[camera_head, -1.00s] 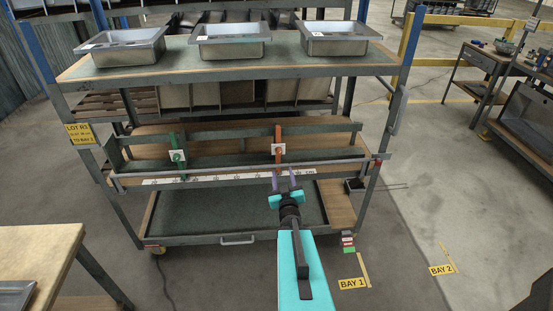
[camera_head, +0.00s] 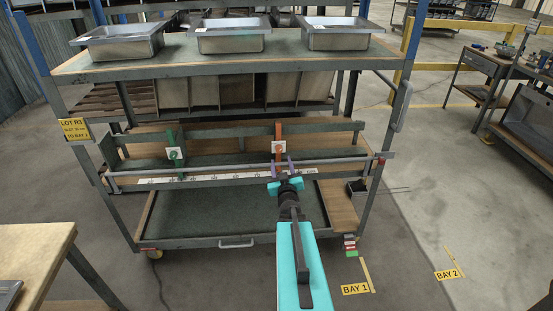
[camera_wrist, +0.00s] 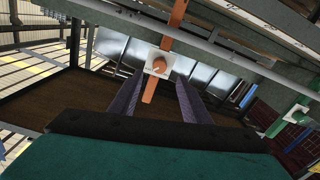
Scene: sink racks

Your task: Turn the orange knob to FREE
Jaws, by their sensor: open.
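The orange knob (camera_wrist: 159,66) sits on a white plate on an orange upright of the rack. In the head view the orange upright (camera_head: 278,132) stands at the right half of the cart's middle shelf, with the knob's plate (camera_head: 278,147) partway down it. My gripper (camera_head: 284,165) is just below and in front of the plate, its two purple fingers spread. In the wrist view the fingers (camera_wrist: 156,92) point towards the knob, one on each side below it, apart from it. Lettering on the plate is too small to read.
A green upright (camera_head: 173,150) with a similar plate stands to the left. A long rail (camera_head: 230,179) with a marked white scale runs along the shelf front. Several steel sinks, one at the middle (camera_head: 233,38), stand on the top shelf.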

